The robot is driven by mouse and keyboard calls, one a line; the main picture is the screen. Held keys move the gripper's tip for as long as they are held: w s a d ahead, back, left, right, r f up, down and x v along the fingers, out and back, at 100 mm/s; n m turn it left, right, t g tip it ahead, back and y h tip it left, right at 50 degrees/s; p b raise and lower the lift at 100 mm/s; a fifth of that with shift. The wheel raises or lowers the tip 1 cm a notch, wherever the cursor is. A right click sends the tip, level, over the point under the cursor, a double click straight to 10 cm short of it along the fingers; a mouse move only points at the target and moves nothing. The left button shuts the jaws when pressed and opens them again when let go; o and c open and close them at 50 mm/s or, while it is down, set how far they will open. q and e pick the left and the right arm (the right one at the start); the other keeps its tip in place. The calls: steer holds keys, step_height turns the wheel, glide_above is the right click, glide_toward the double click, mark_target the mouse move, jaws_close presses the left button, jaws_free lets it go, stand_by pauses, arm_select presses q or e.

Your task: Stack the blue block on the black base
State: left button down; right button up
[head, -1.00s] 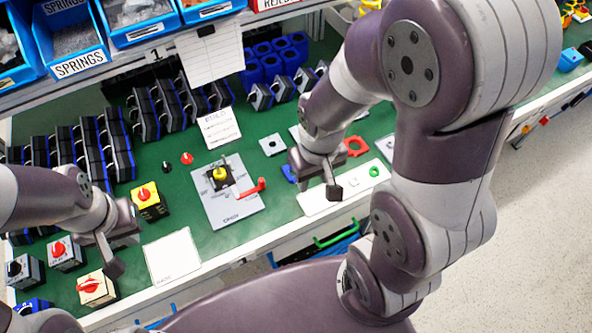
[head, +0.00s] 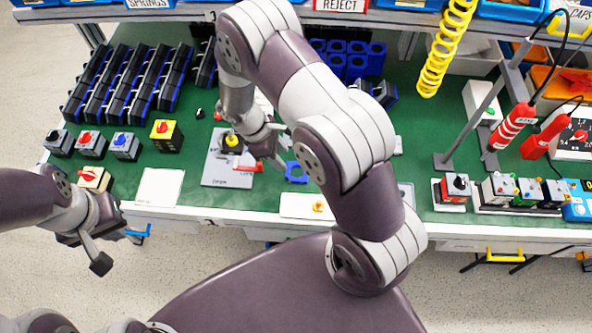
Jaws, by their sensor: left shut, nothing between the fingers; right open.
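A blue square block with a round hole (head: 296,173) lies on the green mat, right of the grey plate (head: 214,178). On that plate stands a small black base (head: 223,148), partly hidden, with a yellow round part (head: 233,140) over it and a red handle beside it. My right gripper (head: 276,152) is open and empty, above the mat between the plate and the blue block. My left gripper (head: 96,262) is shut and empty, in front of the bench's left front edge.
Black switch bodies (head: 125,85) stand in rows at the back left. A yellow switch box (head: 166,135) and several grey ones stand nearer. Red screwdrivers (head: 512,126) hang at the right.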

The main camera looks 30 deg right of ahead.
glide_toward(296, 179)
steer(key=shift+s+d+f+p, duration=0.15)
steer(key=shift+s+f+p, duration=0.15)
steer(key=shift+f+p, duration=0.15)
steer(key=x, duration=0.1)
steer(key=p+x, duration=0.1)
steer(key=x, duration=0.1)
steer(key=shift+s+d+f, duration=0.1)
steer(key=shift+s+d, duration=0.1)
steer(key=shift+d, duration=0.15)
step_height(296, 179, down, 3)
steer(key=shift+d+r, duration=0.1)
steer(key=shift+d, duration=0.1)
steer(key=shift+d+f, duration=0.1)
steer(key=shift+f, duration=0.35)
arm_select(q)
steer(key=shift+w+a+r, duration=0.2)
steer(key=shift+w+r, duration=0.05)
steer(key=shift+r, duration=0.3)
steer(key=shift+w+a+r, duration=0.15)
steer(key=shift+w+r, duration=0.1)
steer(key=shift+r, duration=0.25)
arm_select(e)
steer(key=c, duration=0.4)
jaws_close()
